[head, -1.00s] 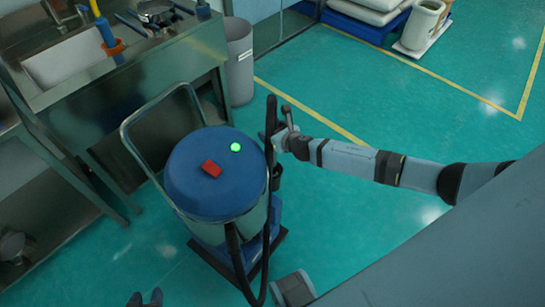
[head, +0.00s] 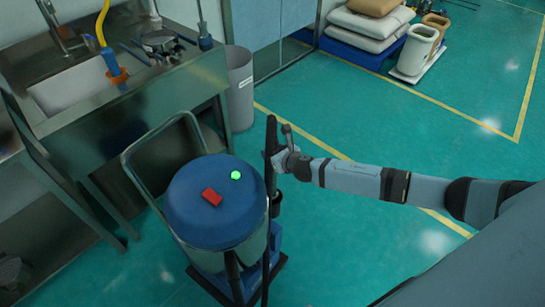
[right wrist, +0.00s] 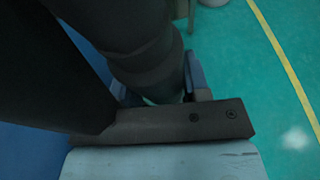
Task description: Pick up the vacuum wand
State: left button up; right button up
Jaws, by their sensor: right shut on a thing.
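The vacuum wand (head: 270,145) is a dark, upright tube at the right side of the blue-lidded vacuum (head: 205,225). My right gripper (head: 275,160) reaches it from the right and is shut around its upper part. In the right wrist view the dark wand (right wrist: 145,55) fills the upper middle, between the fingers of my right gripper (right wrist: 160,90). The fingertips are partly hidden behind it. The wand's lower end is hard to make out beside the vacuum. My left gripper is not in view.
A metal sink bench (head: 130,115) stands at the left, and a grey bin (head: 240,92) behind the vacuum. The vacuum has a metal push handle (head: 135,180). Sacks on a blue pallet (head: 355,52) are at the back. The green floor at the right is clear.

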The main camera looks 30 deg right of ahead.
notch_tip(320, 180, up, 15)
jog(key=p, duration=0.2)
jog(key=shift+r+p, duration=0.1)
jog(key=shift+p, duration=0.2)
jog(key=shift+r, duration=0.65)
jog(key=shift+s, duration=0.1)
